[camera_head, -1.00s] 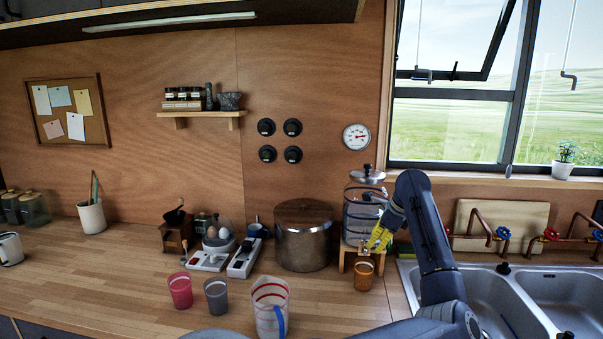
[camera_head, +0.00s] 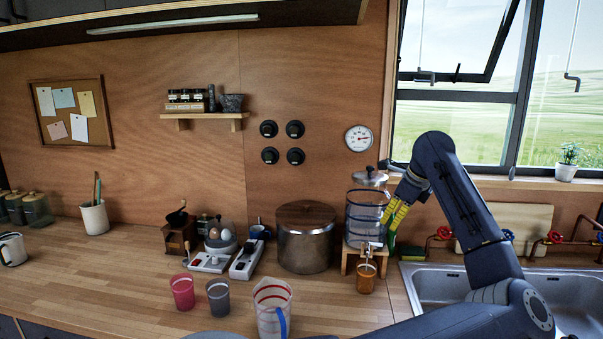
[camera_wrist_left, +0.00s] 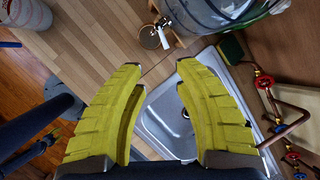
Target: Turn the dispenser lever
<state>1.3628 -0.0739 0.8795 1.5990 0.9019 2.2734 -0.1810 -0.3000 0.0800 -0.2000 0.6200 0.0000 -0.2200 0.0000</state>
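The glass dispenser (camera_head: 366,215) stands on a wooden stand (camera_head: 349,251) left of the sink. Its tap and lever (camera_head: 367,247) face forward above an orange-brown cup (camera_head: 366,283). A pale narrow shape runs from the tap toward the cup; I cannot tell if it is water. My left gripper (camera_head: 394,226), with yellow fingers, is just right of the dispenser. In the left wrist view its fingers (camera_wrist_left: 160,67) are spread and empty, with cup (camera_wrist_left: 149,38) and dispenser (camera_wrist_left: 215,14) beyond the tips. A dark, partly yellow part at that view's left may be my right gripper (camera_wrist_left: 48,142).
A large metal pot (camera_head: 305,249) stands left of the dispenser. A measuring jug (camera_head: 271,311), a pink cup (camera_head: 182,292) and a grey cup (camera_head: 218,297) stand in front. The sink (camera_head: 440,284) and red-handled pipes (camera_head: 446,234) are to the right. The counter's left front is clear.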

